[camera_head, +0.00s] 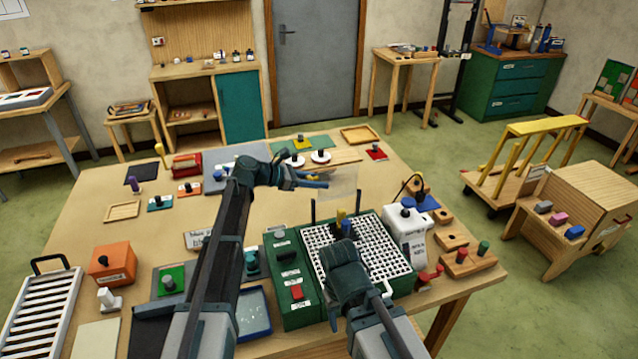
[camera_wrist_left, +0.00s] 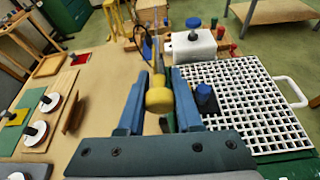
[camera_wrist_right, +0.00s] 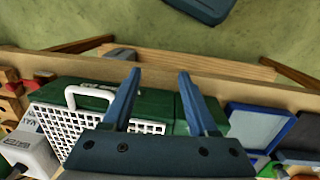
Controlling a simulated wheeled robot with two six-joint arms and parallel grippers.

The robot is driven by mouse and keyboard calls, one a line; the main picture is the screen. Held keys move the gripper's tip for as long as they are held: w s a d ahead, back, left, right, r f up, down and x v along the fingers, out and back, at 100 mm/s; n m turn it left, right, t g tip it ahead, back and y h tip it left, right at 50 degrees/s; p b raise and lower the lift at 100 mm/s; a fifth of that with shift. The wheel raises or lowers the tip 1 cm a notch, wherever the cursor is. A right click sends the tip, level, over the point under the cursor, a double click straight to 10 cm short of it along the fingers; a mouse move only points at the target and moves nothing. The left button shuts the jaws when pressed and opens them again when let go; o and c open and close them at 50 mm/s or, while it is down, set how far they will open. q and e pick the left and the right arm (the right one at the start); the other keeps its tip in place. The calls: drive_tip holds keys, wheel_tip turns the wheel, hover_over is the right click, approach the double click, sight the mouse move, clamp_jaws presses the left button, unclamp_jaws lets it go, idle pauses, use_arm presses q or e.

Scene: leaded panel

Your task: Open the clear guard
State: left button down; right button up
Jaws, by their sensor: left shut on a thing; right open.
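The clear guard (camera_head: 342,184) is a see-through pane raised nearly upright at the back of the green machine (camera_head: 290,290), which has a white grid (camera_head: 375,245). My left gripper (camera_head: 316,180) is shut on the guard's yellow knob, seen between its fingers in the left wrist view (camera_wrist_left: 158,98). The pane is hard to make out in that view. A block with a blue knob (camera_wrist_left: 206,94) sits on the grid. My right gripper (camera_wrist_right: 155,100) is open and empty above the grid's near side, by a white handle (camera_wrist_right: 90,92); my wrist hides its fingertips in the head view.
A white box (camera_head: 405,232) with a cable stands right of the grid, near wooden blocks with red and green knobs (camera_head: 470,258). A red switch (camera_head: 297,292) is on the green machine's left part. A blue tray (camera_head: 254,312) lies left of it. Small boards crowd the table's far side.

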use_arm(q)
drive_tip(key=shift+w+a, duration=0.15)
drive_tip(key=shift+w, duration=0.05)
idle(0.4)
drive_tip(key=c, duration=0.6)
unclamp_jaws()
drive_tip(key=p+v, duration=0.5)
drive_tip(key=v, duration=0.8)
drive_tip(key=shift+a+r, duration=0.2)
drive_tip(key=shift+a, duration=0.2)
